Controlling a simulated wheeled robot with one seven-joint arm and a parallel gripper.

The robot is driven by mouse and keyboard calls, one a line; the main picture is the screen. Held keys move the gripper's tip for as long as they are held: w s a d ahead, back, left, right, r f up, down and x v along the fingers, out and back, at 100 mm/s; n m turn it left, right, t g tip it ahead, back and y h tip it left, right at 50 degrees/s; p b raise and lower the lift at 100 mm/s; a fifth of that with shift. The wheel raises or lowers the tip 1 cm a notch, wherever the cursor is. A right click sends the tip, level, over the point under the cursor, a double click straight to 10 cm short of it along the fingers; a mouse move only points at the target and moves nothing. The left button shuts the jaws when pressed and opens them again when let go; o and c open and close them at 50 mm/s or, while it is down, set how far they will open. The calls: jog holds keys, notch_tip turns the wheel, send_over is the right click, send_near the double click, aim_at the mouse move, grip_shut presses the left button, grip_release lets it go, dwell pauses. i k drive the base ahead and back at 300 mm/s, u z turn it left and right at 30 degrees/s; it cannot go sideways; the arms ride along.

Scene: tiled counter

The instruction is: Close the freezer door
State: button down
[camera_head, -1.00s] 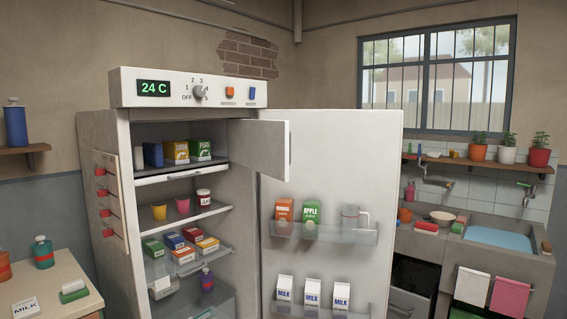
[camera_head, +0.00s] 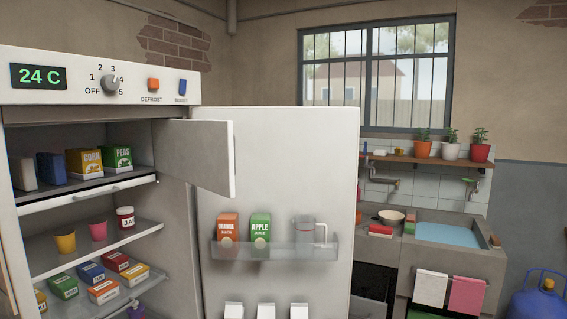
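The freezer door (camera_head: 208,158) is a small white inner door at the top of the fridge. It stands swung open to the right of the freezer compartment, its free edge toward me. The freezer compartment (camera_head: 135,176) holds a yellow corn box (camera_head: 86,163), a green peas box (camera_head: 117,159), a blue box (camera_head: 51,169) and a pale box (camera_head: 25,174). The large fridge door (camera_head: 281,185) also stands wide open, behind and to the right of the freezer door. My gripper is not in view.
The fridge door's shelf (camera_head: 275,250) holds an orange juice carton, an apple juice carton and a jug. Fridge shelves (camera_head: 130,235) below hold cups, a jar and several small boxes. A sink counter (camera_head: 455,258) stands at the right, with a blue gas cylinder (camera_head: 540,296) beyond it.

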aim_at(200, 154)
jog(key=i, duration=1.1)
jog(key=u, duration=0.75)
